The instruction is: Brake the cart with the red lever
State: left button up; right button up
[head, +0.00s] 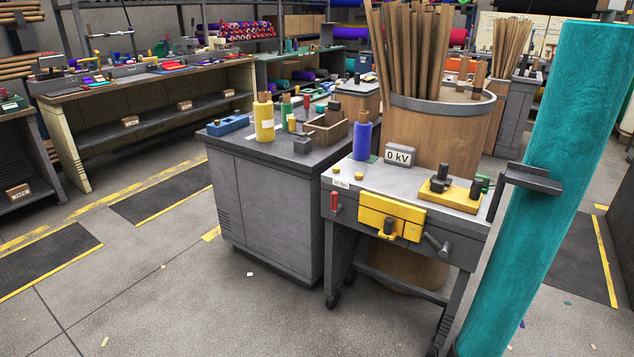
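A grey wheeled cart (352,214) stands right of the middle, with dark casters under its near legs. A small red lever (334,202) hangs upright on the left end of the cart's front. A dark push bar (533,180) shows at the cart's right end, in front of a tall teal roll. Neither of my grippers is in view.
The tall teal felt roll (559,180) leans along the cart's right side. A grey cabinet (262,206) stands close on the left. A wooden barrel (432,135) of long sticks is behind the cart. A "0 kV" sign (399,156) stands on it. The floor in front (220,305) is mostly clear.

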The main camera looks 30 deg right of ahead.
aim_at(335, 208)
jog(key=i+z, duration=0.15)
jog(key=i, duration=0.45)
jog(key=i+j+z, duration=0.2)
jog(key=i, duration=0.4)
jog(key=i+j+z, duration=0.25)
jog(key=i+z, duration=0.15)
jog(key=i+j+z, duration=0.45)
jog(key=i, duration=0.15)
jog(key=i+j+z, duration=0.4)
jog(key=j, duration=0.2)
